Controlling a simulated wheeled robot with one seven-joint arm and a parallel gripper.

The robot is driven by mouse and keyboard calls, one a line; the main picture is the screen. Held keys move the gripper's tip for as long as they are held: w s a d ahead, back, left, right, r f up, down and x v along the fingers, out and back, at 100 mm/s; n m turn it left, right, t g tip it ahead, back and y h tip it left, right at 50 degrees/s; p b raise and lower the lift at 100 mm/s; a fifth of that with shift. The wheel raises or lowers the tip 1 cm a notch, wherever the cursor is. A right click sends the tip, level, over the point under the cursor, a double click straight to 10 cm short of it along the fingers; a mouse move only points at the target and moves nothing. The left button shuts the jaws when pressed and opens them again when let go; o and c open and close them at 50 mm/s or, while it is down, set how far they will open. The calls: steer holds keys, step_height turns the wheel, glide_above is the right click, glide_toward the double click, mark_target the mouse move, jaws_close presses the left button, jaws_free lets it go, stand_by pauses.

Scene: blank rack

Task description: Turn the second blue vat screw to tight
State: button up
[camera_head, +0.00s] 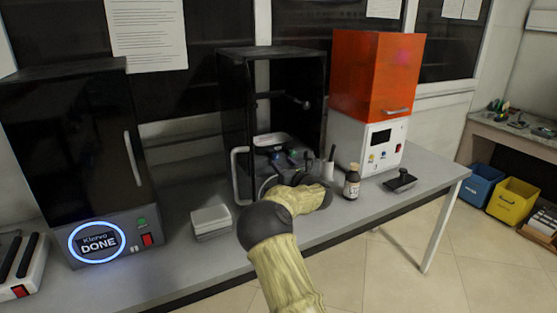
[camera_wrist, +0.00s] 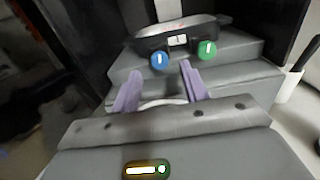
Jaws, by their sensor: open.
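In the wrist view a blue screw (camera_wrist: 159,60) and a green screw (camera_wrist: 207,50) sit on the front of a dark vat (camera_wrist: 150,42). Each has a white mark that looks near upright. Only one screw there looks blue. My gripper (camera_wrist: 160,88) has two purple fingers, spread apart with nothing between them. They point toward the vat, below the screws in the picture, with no contact visible. In the head view my gripper (camera_head: 285,180) is at the front of the open black machine (camera_head: 232,110); my arm partly hides it, and the screws are too small to read.
An orange-hooded machine (camera_head: 372,75), a brown bottle (camera_head: 352,182) and a black tray (camera_head: 400,181) stand right of the black machine. A pale box (camera_head: 211,221) and a dark cabinet showing DONE (camera_head: 75,140) stand left. A white holder (camera_head: 327,171) is close to my gripper's right.

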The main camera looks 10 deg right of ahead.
mark_target(277, 159)
steer(key=shift+x, duration=2.05)
steer(key=c, duration=0.9)
jaws_close()
